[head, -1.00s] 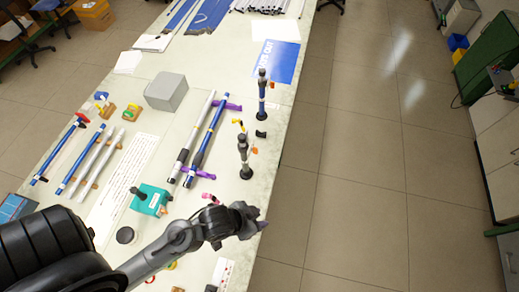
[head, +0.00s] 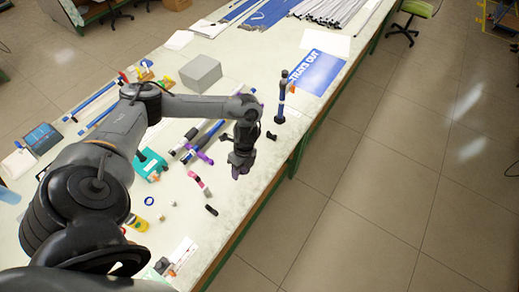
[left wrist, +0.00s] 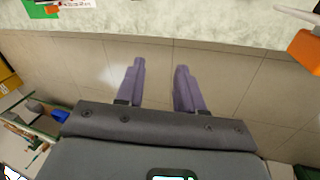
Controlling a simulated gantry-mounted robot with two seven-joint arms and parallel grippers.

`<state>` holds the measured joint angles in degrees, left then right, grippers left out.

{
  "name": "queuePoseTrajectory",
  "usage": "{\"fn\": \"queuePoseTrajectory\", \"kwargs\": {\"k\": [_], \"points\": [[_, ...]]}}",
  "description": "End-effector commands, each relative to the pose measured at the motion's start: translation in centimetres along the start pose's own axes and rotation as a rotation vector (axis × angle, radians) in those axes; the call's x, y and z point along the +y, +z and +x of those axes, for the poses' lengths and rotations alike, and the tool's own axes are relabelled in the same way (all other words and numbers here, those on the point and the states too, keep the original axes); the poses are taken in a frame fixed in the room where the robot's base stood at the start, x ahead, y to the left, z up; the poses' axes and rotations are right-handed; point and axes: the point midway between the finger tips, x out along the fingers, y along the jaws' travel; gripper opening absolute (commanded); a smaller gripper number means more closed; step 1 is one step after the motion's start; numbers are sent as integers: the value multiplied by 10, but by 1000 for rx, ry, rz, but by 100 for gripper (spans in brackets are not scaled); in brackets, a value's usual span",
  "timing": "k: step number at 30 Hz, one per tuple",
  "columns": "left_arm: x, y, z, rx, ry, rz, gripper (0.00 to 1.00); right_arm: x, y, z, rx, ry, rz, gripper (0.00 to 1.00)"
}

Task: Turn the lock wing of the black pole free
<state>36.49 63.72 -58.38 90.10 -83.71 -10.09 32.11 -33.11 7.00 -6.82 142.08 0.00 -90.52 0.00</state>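A pole with blue sections (head: 281,98) stands upright near the table's right edge in the head view. The other upright pole, dark in the earlier frame, is hidden behind my left arm now. My left gripper (head: 239,166) points down near the table's right edge. In the left wrist view its two purple fingers (left wrist: 158,80) are apart, with nothing between them. An orange piece (left wrist: 305,50) shows at the right edge there, close to a pale rod-like part (left wrist: 297,14); I cannot tell which pole they belong to. My right gripper is out of view.
A grey box (head: 200,74) and a blue sheet (head: 318,73) lie further back on the table (head: 225,205). A teal block (head: 150,164) and several small parts, including a black one (head: 211,210), lie nearer. Open floor lies right of the table.

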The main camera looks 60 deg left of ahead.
Motion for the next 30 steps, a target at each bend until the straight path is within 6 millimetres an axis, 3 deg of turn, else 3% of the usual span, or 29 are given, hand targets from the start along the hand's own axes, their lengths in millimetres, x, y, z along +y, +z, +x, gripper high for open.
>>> {"fn": "queuePoseTrajectory", "kwargs": {"k": [1,4,9,12,17,30], "points": [[-19,24,-24,-28,-53,-36,37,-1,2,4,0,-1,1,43],[-41,50,-64,-52,-137,-78,37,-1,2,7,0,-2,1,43],[-65,63,-112,-51,-240,-105,37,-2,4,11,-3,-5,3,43],[-73,61,-123,-45,-269,-105,37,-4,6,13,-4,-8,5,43],[-79,60,-115,-41,-279,-103,37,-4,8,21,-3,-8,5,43],[-97,63,-49,-40,-276,-103,37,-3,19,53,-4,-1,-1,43]]}}
